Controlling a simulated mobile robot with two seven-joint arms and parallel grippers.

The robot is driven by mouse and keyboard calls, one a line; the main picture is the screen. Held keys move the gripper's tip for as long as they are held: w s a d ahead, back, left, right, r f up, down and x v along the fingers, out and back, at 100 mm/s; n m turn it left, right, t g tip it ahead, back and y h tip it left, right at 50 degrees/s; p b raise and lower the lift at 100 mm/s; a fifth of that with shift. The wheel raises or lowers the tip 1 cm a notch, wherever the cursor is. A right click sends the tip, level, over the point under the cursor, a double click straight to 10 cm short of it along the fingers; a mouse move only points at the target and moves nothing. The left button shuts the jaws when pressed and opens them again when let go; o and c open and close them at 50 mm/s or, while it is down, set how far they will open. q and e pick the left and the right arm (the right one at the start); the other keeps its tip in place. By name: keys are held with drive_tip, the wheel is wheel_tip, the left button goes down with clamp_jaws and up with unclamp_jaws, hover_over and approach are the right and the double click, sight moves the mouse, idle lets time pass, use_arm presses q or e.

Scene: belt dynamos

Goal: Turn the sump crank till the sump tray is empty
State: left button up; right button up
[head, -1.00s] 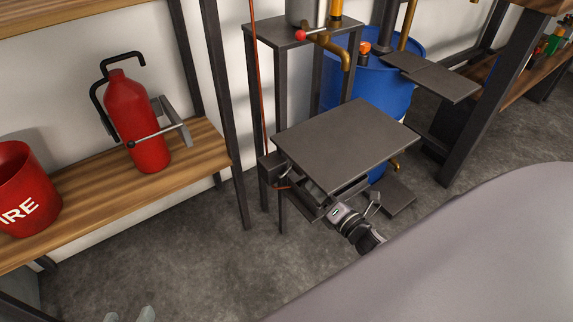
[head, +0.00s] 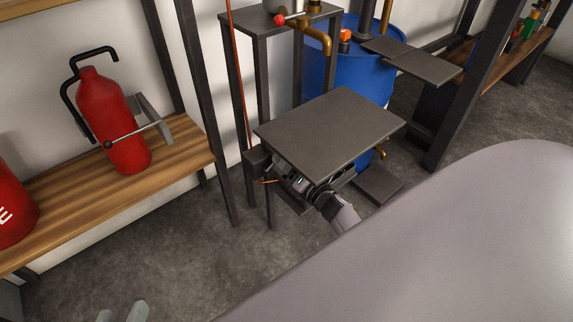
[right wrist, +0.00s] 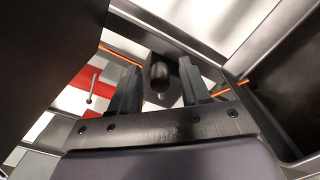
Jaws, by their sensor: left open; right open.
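My right gripper (head: 288,181) is under the left front edge of a flat dark grey plate (head: 333,127) on a low stand. In the right wrist view its two fingers (right wrist: 158,84) are apart, with a dark rounded knob (right wrist: 160,76) between them in the picture. I cannot tell whether they touch it, or whether it belongs to the sump crank. A dark box (head: 257,160) sits at the stand's left corner. The sump tray cannot be made out with certainty; the plate hides what lies beneath. My left gripper (head: 121,314) is open and empty at the bottom left edge.
A red extinguisher (head: 112,120) stands on a wooden shelf (head: 180,165). A blue drum (head: 350,75) is behind the plate, beside a tall stand (head: 270,20) with a brass spout (head: 318,38). A low dark slab (head: 378,184) is right of the gripper. Floor in front is open.

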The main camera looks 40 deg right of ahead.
clamp_jaws()
drive_tip(key=shift+f, duration=0.1)
